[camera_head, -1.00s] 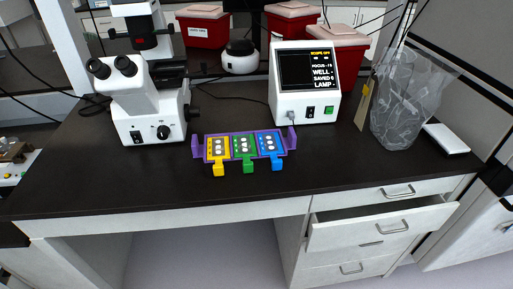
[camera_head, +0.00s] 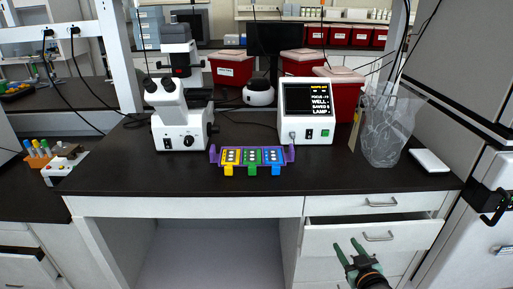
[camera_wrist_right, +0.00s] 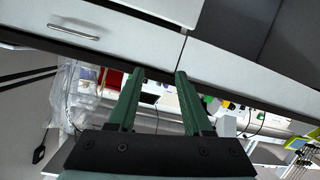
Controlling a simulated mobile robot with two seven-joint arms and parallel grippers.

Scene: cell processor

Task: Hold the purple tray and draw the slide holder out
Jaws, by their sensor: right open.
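The purple tray (camera_head: 214,157) lies on the dark bench top in front of the microscope and the screen box. It bears three slide holders side by side: yellow (camera_head: 230,158), green (camera_head: 250,157) and blue (camera_head: 271,157), each with a tab toward the bench front. My right gripper (camera_head: 348,246) is low, in front of the drawers and below the bench top, well away from the tray. Its green fingers (camera_wrist_right: 157,80) are apart and empty in the right wrist view. My left gripper is not in view.
A microscope (camera_head: 180,122) stands behind left of the tray, a white screen box (camera_head: 308,112) behind right. A clear bag (camera_head: 384,130) hangs at the right. A drawer (camera_head: 372,236) stands partly open near my right gripper. The bench in front of the tray is clear.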

